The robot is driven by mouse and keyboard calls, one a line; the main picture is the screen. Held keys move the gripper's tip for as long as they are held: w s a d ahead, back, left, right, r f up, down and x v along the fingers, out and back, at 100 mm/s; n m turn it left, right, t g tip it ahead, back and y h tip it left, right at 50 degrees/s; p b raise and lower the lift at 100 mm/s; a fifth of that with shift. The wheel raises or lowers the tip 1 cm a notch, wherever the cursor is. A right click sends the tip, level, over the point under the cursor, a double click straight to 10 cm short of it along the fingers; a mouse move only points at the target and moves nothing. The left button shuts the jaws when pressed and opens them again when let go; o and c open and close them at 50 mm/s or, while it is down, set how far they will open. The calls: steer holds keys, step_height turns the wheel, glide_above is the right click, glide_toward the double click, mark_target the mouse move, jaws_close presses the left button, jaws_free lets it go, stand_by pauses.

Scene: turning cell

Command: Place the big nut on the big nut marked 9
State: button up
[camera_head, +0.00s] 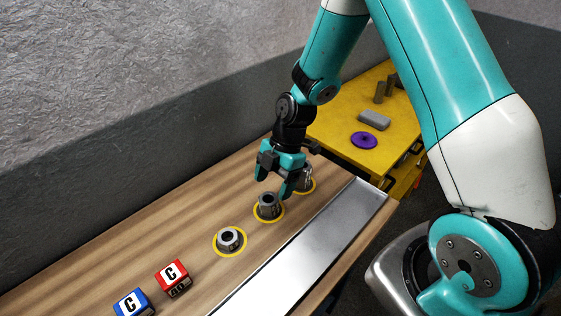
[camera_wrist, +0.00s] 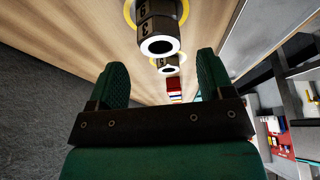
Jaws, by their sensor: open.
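A dark grey big nut (camera_wrist: 158,38) sits on top of another big nut marked 9 (camera_wrist: 147,9) inside a yellow ring, close ahead in the wrist view. The upper nut carries a mark that looks like a 3. In the head view this upright stack (camera_head: 267,205) is the middle of the ringed spots. My gripper (camera_head: 275,187) is open and empty, just above and beside the stack. In the wrist view its two fingers (camera_wrist: 161,62) are well apart with nothing gripped.
A shorter nut (camera_head: 230,238) stands in a ring nearer the camera. Another metal part (camera_head: 306,182) is partly hidden behind my finger. A metal strip (camera_head: 300,254) edges the bench; a yellow table (camera_head: 340,130) stands behind.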

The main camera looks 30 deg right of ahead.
steer(key=b+v, duration=0.2)
steer(key=v, duration=0.6)
steer(key=s+a+r+m, duration=0.4)
steer(key=s+r+m, duration=0.3)
steer(key=s, duration=0.3)
steer(key=s+a+r+m+t, duration=0.1)
steer(key=s+a+r+m, duration=0.4)
steer(key=s, duration=0.5)
steer(key=r+m, duration=0.2)
steer(key=shift+m, duration=0.3)
